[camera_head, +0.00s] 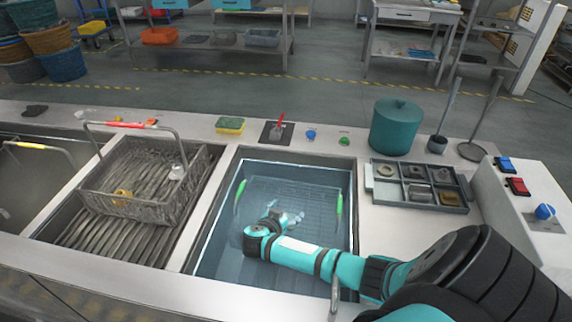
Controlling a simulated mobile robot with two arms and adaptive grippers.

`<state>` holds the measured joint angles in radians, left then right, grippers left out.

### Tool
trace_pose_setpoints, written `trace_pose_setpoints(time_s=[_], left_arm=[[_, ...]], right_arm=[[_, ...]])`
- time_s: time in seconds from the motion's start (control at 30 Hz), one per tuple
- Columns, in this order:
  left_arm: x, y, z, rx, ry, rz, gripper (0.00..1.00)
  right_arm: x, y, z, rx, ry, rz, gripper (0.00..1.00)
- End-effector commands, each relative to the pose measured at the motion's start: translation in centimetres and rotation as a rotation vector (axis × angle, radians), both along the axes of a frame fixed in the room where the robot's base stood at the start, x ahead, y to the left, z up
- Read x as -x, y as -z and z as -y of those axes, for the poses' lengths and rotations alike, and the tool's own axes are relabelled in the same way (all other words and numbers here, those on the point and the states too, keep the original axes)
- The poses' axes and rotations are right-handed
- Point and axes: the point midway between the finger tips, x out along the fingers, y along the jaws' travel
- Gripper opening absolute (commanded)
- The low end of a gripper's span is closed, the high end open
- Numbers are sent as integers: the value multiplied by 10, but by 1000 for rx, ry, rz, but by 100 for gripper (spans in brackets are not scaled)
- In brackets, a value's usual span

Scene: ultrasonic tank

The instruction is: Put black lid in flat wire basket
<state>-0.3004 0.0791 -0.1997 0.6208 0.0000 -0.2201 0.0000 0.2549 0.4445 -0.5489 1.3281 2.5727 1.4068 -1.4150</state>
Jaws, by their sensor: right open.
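My right arm reaches from the lower right into the water-filled tank (207,262). My right gripper (288,218) is low over or in the water, open, with its fingers pale and hard to make out. A flat wire mesh basket (312,199) with green handle grips lies under the water around it. I cannot clearly identify a black lid; the gripper and arm cover part of the basket. My left gripper is not in view.
A deep wire basket (140,200) with a raised handle stands left of the tank, holding small parts. A teal lidded pot (396,127) and a grey compartment tray (463,197) stand on the right counter. A yellow-green sponge (230,125) lies behind the tank.

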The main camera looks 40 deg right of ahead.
Motion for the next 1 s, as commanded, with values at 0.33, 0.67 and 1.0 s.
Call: trace_pose_setpoints(time_s=[0.33, 0.67, 1.0], left_arm=[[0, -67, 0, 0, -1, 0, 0], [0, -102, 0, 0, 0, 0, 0], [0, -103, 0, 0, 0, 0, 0]], right_arm=[[24, -41, -50, -4, -1, -2, 74], [43, -61, -90, -2, 0, -1, 74], [45, -60, -95, 0, 0, 0, 74]])
